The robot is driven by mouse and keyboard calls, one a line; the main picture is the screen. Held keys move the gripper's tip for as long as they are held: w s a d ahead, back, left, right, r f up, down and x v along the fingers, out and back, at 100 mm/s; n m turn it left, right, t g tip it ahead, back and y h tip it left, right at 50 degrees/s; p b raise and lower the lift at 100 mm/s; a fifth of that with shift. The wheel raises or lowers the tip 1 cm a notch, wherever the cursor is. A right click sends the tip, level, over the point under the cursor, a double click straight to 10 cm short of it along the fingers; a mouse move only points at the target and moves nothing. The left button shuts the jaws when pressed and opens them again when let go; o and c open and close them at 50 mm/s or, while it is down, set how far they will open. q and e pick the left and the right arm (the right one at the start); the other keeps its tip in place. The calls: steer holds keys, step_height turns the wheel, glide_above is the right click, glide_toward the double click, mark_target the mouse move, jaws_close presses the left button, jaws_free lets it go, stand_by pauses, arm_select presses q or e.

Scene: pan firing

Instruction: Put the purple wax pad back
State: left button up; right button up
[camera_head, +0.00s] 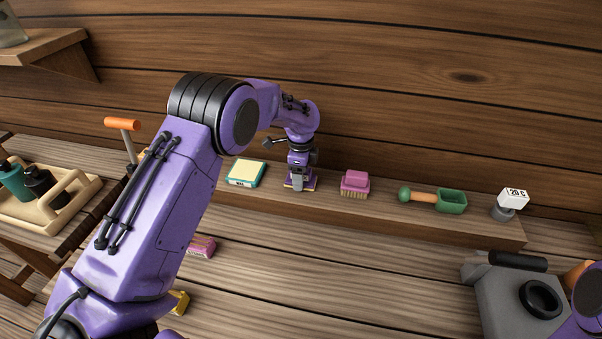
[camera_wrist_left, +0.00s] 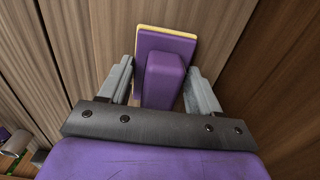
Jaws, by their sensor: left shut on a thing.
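The purple wax pad (camera_wrist_left: 165,47) is a flat purple plate with a yellow underside and a raised purple grip block. In the left wrist view my left gripper (camera_wrist_left: 165,85) has its two grey fingers on either side of that block, shut on it. In the head view my left gripper (camera_head: 299,178) is at the back shelf, with the edges of the wax pad (camera_head: 288,187) showing under it, at or just above the shelf top. I cannot tell whether the pad touches the shelf. Only a piece of my right arm shows at the lower right; its gripper is out of view.
On the back shelf (camera_head: 400,227), a teal and yellow block (camera_head: 246,173) stands left of the gripper and a pink brush (camera_head: 354,184) right of it. A pink block (camera_head: 202,247) lies below.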

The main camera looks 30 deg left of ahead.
arm_select(q)
steer(key=shift+f, duration=0.15)
steer(key=o, duration=1)
steer(key=shift+f, duration=0.1)
steer(key=shift+f+b, duration=0.1)
steer(key=shift+b, duration=0.35)
steer(key=r+b, duration=0.2)
steer(key=r, duration=0.2)
steer(key=shift+a+r+b, duration=0.3)
steer(key=shift+r+b, duration=0.1)
steer(key=r, duration=0.6)
steer(key=shift+s+r, duration=0.1)
steer(key=shift+s, duration=0.1)
